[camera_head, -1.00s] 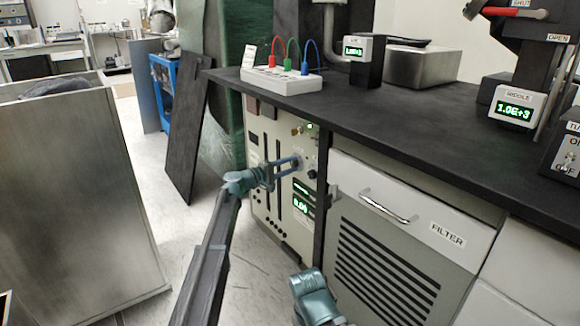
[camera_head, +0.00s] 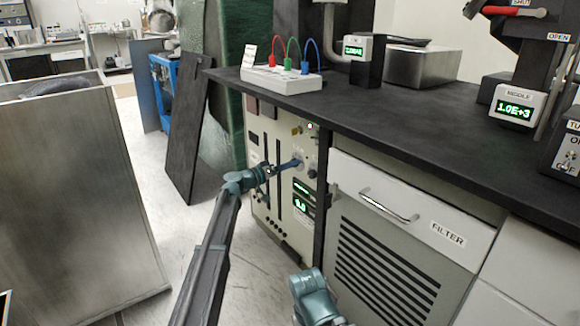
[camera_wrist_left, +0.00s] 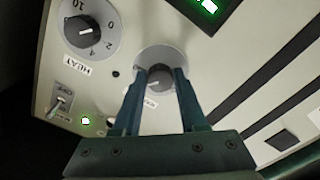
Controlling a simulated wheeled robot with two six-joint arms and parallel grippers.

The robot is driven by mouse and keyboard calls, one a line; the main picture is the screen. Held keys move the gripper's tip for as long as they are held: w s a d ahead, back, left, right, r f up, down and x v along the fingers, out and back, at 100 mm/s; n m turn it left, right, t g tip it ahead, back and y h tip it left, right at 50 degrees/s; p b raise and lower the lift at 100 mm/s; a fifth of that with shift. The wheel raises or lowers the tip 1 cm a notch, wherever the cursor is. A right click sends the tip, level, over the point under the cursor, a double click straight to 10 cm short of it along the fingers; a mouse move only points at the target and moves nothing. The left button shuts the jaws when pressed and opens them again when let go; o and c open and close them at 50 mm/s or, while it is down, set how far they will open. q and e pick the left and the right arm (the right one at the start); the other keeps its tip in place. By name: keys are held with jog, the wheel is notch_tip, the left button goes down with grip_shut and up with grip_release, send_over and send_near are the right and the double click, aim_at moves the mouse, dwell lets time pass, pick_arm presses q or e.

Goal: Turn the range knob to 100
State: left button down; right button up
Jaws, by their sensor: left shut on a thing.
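The range knob (camera_wrist_left: 160,79) is a dark round knob on a grey disc on the cream panel; its label is mostly hidden behind a finger. My left gripper (camera_wrist_left: 161,72) has a finger on each side of the knob and is shut on it. In the head view my left gripper (camera_head: 296,163) reaches the panel (camera_head: 262,208) from the left, and its fingertips cover the knob. The green panel display (camera_head: 301,204) seems to read 0.0. A teal part of my right arm shows at the bottom; its fingers are not seen.
In the wrist view a HEAT knob (camera_wrist_left: 88,30), a toggle switch (camera_wrist_left: 60,104) and a lit green lamp (camera_wrist_left: 85,121) are near the knob. The black countertop (camera_head: 420,110) overhangs the panel. The FILTER drawer (camera_head: 395,205) with its handle is to the right.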

pick_arm(q)
jog(key=m, duration=0.5)
jog(key=shift+m, duration=0.4)
dwell(0.4)
jog(key=shift+c, duration=2.2)
grip_release()
jog(key=shift+a, duration=0.1)
jog(key=v, duration=1.3)
jog(key=shift+s+a, duration=0.25)
jog(key=shift+a, duration=0.05)
